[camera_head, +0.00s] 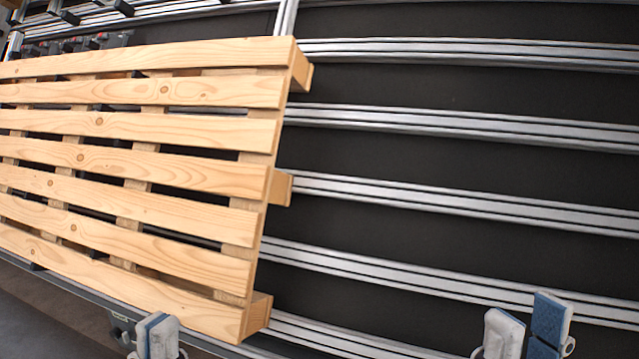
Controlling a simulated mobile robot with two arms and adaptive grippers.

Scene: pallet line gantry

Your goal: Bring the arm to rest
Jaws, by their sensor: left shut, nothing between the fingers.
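My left gripper (156,335) shows at the bottom left of the head view, in front of the pallet's near edge. Its two fingers are together with nothing between them. My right gripper (527,327) shows at the bottom right, in front of the rails. Its fingers stand apart, with one blue pad facing the gap, and I see nothing between them. Both grippers are cut off by the lower picture edge, and most of both arms is out of view.
A wooden slatted pallet (150,165) lies across the left half, on metal rails. Several parallel silver rails (450,197) cross the dark bed to its right, where no objects lie. Dark fittings with red parts (85,43) stand at the back left.

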